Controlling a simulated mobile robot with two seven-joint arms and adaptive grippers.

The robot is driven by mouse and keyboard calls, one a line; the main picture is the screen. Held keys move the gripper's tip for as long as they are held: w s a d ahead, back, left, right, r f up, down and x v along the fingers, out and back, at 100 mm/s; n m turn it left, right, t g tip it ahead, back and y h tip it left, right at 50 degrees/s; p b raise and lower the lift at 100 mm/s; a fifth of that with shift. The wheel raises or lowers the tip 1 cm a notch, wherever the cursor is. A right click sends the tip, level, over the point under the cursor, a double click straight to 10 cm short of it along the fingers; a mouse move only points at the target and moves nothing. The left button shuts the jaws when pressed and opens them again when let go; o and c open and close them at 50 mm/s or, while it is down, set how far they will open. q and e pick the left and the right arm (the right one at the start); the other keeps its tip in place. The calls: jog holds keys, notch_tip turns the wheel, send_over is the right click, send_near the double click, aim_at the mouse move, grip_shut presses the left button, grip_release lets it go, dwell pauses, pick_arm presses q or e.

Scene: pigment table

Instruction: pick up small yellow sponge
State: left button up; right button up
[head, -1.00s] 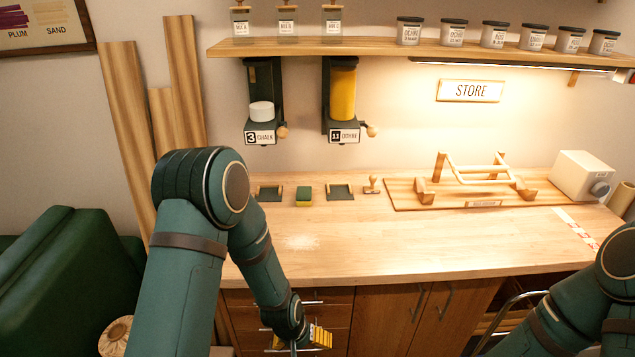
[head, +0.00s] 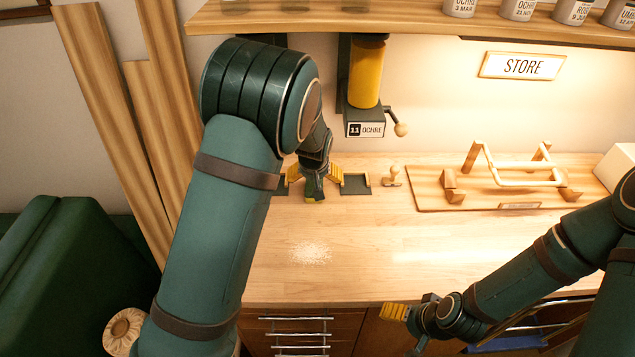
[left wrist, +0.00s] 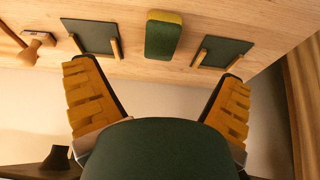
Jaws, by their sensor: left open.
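The small yellow sponge (left wrist: 163,38), green on top with a yellow side, lies on the wooden counter in the left wrist view. It sits between the two fingers' lines, a little beyond the fingertips. In the head view it is mostly hidden by my left gripper (head: 314,178), which is over the back of the counter with yellow-padded fingers spread apart. The left wrist view also shows this gripper (left wrist: 155,75) open and empty. My right gripper (head: 402,316) is in front of the counter's edge; how its fingers stand is unclear.
Dark trays flank the sponge: a right one (head: 355,184) and a left one, both clear in the left wrist view (left wrist: 92,36) (left wrist: 224,50). A wooden stamp (head: 393,177) and a rack (head: 515,175) stand right. An ochre dispenser (head: 365,75) hangs above. Pale powder (head: 311,254) lies in front.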

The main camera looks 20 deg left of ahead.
pick_arm(q)
jog(key=x, duration=0.7)
jog(key=shift+a+f, duration=0.15)
jog(key=shift+f, duration=0.05)
jog(key=shift+x, duration=2.55)
jog(key=shift+w+a+r, duration=0.1)
jog(key=shift+w+a, duration=0.05)
jog(key=shift+a, duration=0.05)
jog(key=c, duration=0.8)
